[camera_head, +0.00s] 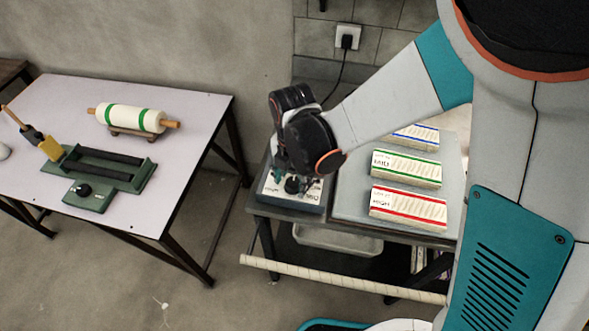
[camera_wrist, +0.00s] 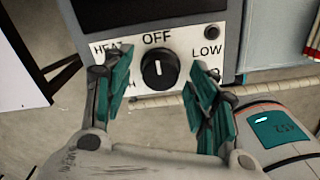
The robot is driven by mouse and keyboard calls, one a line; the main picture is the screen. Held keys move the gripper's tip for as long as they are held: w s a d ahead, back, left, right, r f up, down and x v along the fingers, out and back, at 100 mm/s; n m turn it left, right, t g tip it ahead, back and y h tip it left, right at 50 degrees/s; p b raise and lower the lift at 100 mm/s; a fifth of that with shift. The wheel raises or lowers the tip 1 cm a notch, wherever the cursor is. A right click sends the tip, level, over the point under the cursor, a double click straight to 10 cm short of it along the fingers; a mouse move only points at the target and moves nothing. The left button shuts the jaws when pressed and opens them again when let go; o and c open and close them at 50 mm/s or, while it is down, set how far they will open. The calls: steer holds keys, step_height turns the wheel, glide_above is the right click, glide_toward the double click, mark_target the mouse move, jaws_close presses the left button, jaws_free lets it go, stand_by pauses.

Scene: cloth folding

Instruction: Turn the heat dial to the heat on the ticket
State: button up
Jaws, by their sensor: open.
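The heat dial (camera_wrist: 159,70) is a round black knob on a white panel (camera_wrist: 204,30). Its white mark points up at OFF. LOW is printed at right, HEAT at upper left, and another label at lower left is mostly hidden by a finger. My gripper (camera_wrist: 158,72) is open, with one teal finger on each side of the dial; contact cannot be seen. In the head view the panel (camera_head: 313,196) sits at the bench's left end, under my wrist. Which thing is the ticket I cannot tell; a green-striped pack (camera_head: 407,168) seems to read MID and a red-striped pack (camera_head: 408,207) HIGH.
A blue-striped pack (camera_head: 416,136) stands behind these on the grey bench. A separate table (camera_head: 190,130) at left holds a white roll with green bands (camera_head: 130,117) and a green device with a black knob (camera_head: 83,190). A wrapped bar (camera_head: 340,280) runs along the bench's front.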

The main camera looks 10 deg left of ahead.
steer(key=c, duration=1.1)
